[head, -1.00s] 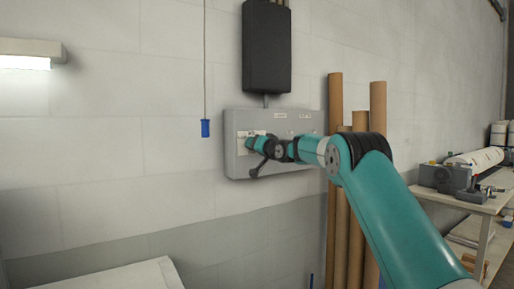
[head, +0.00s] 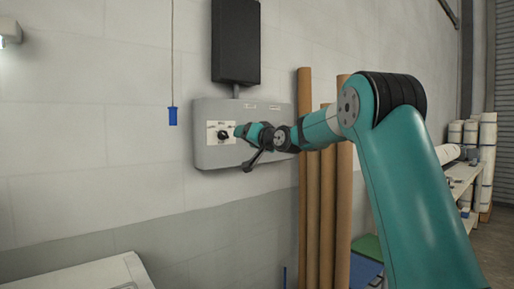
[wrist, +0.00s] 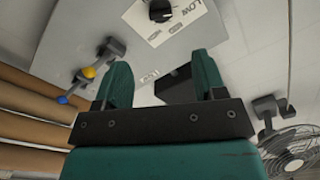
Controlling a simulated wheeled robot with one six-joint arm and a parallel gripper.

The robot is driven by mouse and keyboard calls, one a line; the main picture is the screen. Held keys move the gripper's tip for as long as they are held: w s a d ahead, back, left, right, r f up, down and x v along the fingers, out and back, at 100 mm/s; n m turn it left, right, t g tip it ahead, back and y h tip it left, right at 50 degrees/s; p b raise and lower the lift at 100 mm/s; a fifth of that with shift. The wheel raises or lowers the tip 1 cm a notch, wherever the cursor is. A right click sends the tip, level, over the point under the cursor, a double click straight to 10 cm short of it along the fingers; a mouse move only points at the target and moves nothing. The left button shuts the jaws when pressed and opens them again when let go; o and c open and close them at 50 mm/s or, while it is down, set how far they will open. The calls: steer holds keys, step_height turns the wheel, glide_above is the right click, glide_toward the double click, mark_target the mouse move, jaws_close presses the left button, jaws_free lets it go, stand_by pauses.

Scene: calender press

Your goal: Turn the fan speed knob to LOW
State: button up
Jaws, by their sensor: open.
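The fan speed knob (head: 223,133) is black and sits on a pale label plate (head: 212,128) at the left of a grey wall panel (head: 205,155). In the wrist view the knob (wrist: 160,12) is at the top edge, partly cut off, with the printed word LOW beside it on the plate (wrist: 200,25). I cannot tell which mark it points to. My gripper (wrist: 160,58) is open, its two teal fingers apart with nothing held between them. In the head view my gripper (head: 240,130) is just right of the knob, apparently not gripping it.
A black box (head: 235,40) hangs above the panel. A blue pendant (head: 172,115) hangs on a cord to its left. Upright cardboard tubes (head: 330,190) stand right of the panel.

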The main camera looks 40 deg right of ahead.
steer(key=shift+s+d+b, duration=0.1)
steer(key=shift+s+b, duration=0.35)
steer(key=shift+s, duration=1.9)
steer(key=s+a+f+n+g+y+p, duration=0.1)
steer(key=s+a+f+n+g+y, duration=0.25)
steer(key=a, duration=0.85)
steer(key=s+a+f+n+g+y+p, duration=0.15)
steer(key=s+a+f+g, duration=0.45)
steer(key=a, duration=0.6)
steer(key=s+a+f+n+g, duration=0.2)
steer(key=s+a+f, duration=0.1)
steer(key=s, duration=0.6)
steer(key=s+a+f+n+g+h+p, duration=0.1)
steer(key=s+a+f+n+g, duration=0.1)
steer(key=s, duration=0.8)
steer(key=s+a+f+n+g+p, duration=0.1)
steer(key=s+a+f+n+g, duration=0.2)
steer(key=s, duration=0.7)
step_height(320, 180, down, 2)
steer(key=shift+a+f+n+g, duration=0.1)
steer(key=shift+a+n+g, duration=0.2)
steer(key=shift+g, duration=0.45)
steer(key=shift+c, duration=0.2)
